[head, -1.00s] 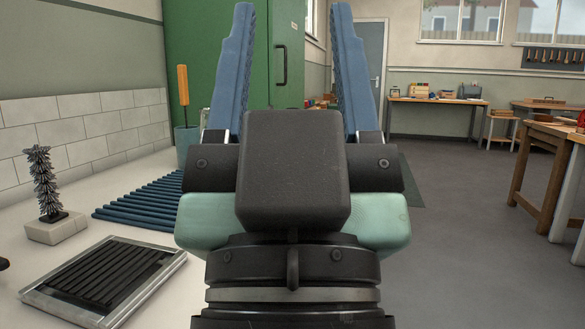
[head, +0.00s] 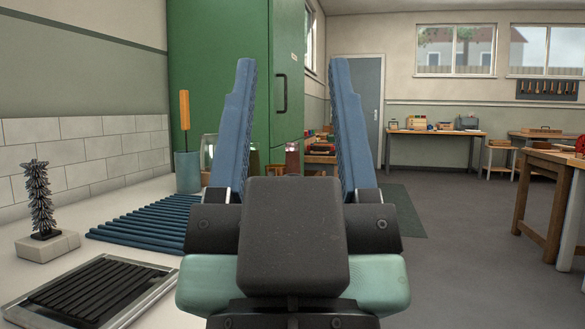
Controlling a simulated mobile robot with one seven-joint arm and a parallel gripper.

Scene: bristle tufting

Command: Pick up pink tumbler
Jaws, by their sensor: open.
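My gripper (head: 293,72) is open in the middle of the head view, its two blue ridged fingers upright and well apart, with nothing held between them. A small dark-pink, tumbler-like vessel (head: 292,160) shows in the gap between the fingers, beyond the gripper and in front of the green cabinet. Its lower part is hidden by my gripper's dark body. It looks apart from both fingers; its exact distance is hard to tell.
A clear glass-like container (head: 208,150) is partly hidden behind the left finger. On the white counter at left are a teal cup (head: 187,172) with an orange-handled tool, blue slats (head: 140,222), a bristle stand (head: 47,245) and a framed black grate (head: 90,292).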

